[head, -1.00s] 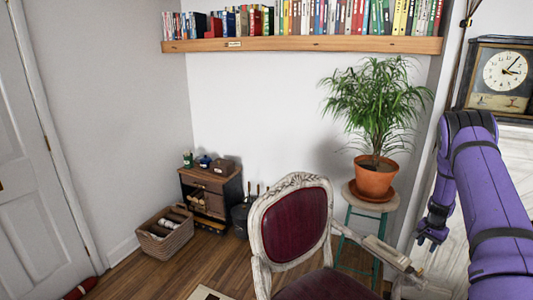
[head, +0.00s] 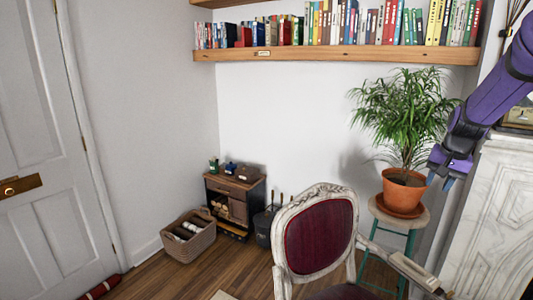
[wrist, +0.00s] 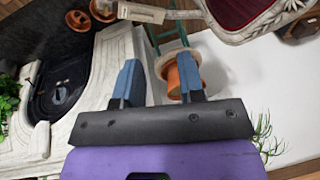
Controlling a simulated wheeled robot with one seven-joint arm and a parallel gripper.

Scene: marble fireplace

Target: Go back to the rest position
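My purple arm comes in at the upper right of the head view, with my gripper (head: 447,181) pointing down just right of the potted plant (head: 404,115) in the picture. In the wrist view my gripper (wrist: 159,78) shows two blue fingers spread apart with nothing held between them. The orange pot (wrist: 183,78) appears beyond the right finger. I cannot tell the exact distance between the gripper and the plant.
The pot stands on a teal-legged stool (head: 380,240). A white chair with a red back (head: 318,237) is in front. The marble fireplace (head: 490,215) is at right, a bookshelf (head: 330,54) above. A basket (head: 190,237) and small cabinet (head: 234,203) stand by the wall.

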